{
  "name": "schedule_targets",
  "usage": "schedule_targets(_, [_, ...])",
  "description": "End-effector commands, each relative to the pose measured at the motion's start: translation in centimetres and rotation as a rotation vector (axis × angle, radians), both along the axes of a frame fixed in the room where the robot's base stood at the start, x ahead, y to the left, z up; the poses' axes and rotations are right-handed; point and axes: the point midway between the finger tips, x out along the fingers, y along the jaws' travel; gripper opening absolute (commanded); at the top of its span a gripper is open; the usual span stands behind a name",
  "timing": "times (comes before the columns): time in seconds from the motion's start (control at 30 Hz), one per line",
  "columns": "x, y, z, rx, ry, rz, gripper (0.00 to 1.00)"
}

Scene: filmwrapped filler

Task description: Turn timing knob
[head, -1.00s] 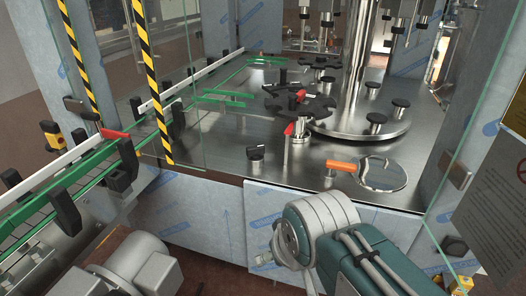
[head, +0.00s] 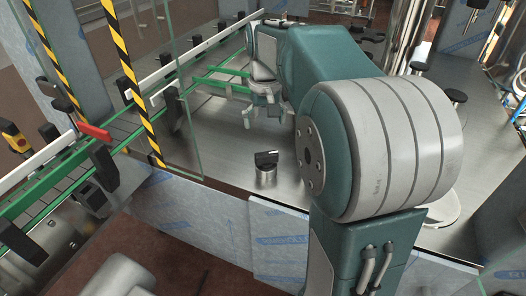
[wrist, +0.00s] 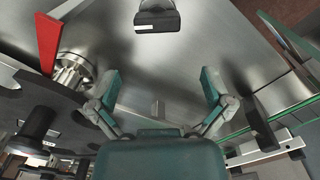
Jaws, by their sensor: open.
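The timing knob, a black cap with a pale line on a short metal base (head: 266,165), stands upright on the steel deck near its front edge. In the wrist view the knob (wrist: 158,17) is at the top centre, partly cut off by the frame edge. My gripper (wrist: 160,78) is open, with its two fingers spread apart and nothing between them. The knob lies beyond the fingertips, apart from them.
A dark star wheel (wrist: 40,100) and a red handle (wrist: 47,42) are left in the wrist view. Green guide rails (head: 215,82) run behind my gripper. A clear panel with a striped yellow-black edge (head: 135,80) stands left of the deck. Bare deck (head: 215,140) surrounds the knob.

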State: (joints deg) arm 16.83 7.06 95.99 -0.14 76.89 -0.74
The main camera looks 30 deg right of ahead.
Motion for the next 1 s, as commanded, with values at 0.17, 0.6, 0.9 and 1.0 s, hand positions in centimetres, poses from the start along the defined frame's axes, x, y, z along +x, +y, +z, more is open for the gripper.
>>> schedule_targets(0.17, [-0.1, -0.2, -2.7, 0.005, 0.005, -0.001, 1.00])
schedule_targets(0.6, [0.0, -0.2, -9.8, 0.003, 0.002, 0.000, 1.00])
schedule_targets(0.9, [0.0, -0.2, -10.5, 0.002, -0.001, 0.000, 1.00])
schedule_targets(1.0, [0.0, -0.2, -10.5, 0.002, 0.000, 0.000, 0.91])
